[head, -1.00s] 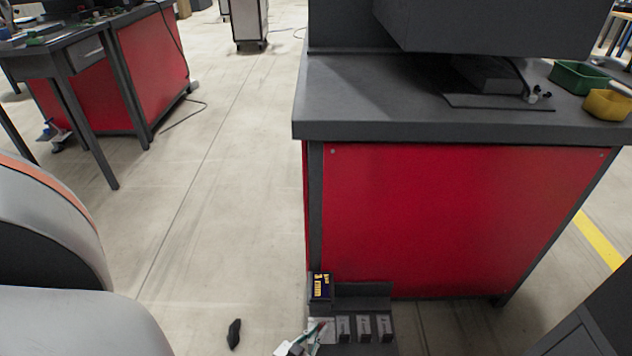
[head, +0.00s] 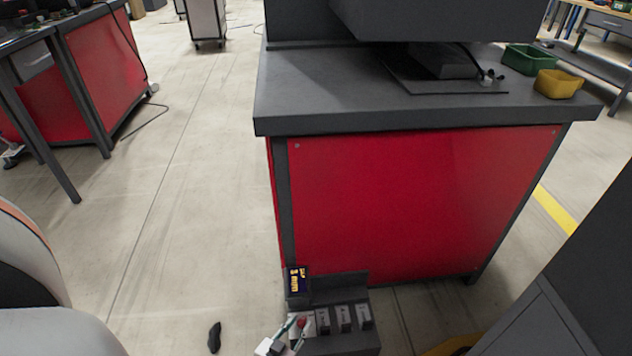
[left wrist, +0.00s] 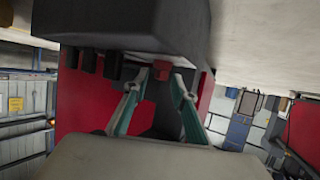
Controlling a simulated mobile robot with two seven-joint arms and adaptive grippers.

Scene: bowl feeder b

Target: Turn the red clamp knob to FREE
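The red clamp knob (head: 301,322) is small and sits at the left end of a dark grey control box (head: 338,346) low in front of the red bench. My left gripper (head: 296,331) is at the knob, at the bottom edge of the head view. In the left wrist view, the knob (left wrist: 162,69) shows between the tips of its two teal-and-grey fingers (left wrist: 161,77). The fingers are apart, and I see a small gap on each side of the knob. The knob's markings are too small to read. My right gripper is not in view.
A small display with yellow text (head: 298,281) stands above the knob. Several labelled switches (head: 343,317) sit to its right. A dark object (head: 214,337) lies on the floor to the left. The grey-topped bench (head: 310,110) rises behind; the floor to its left is mostly clear.

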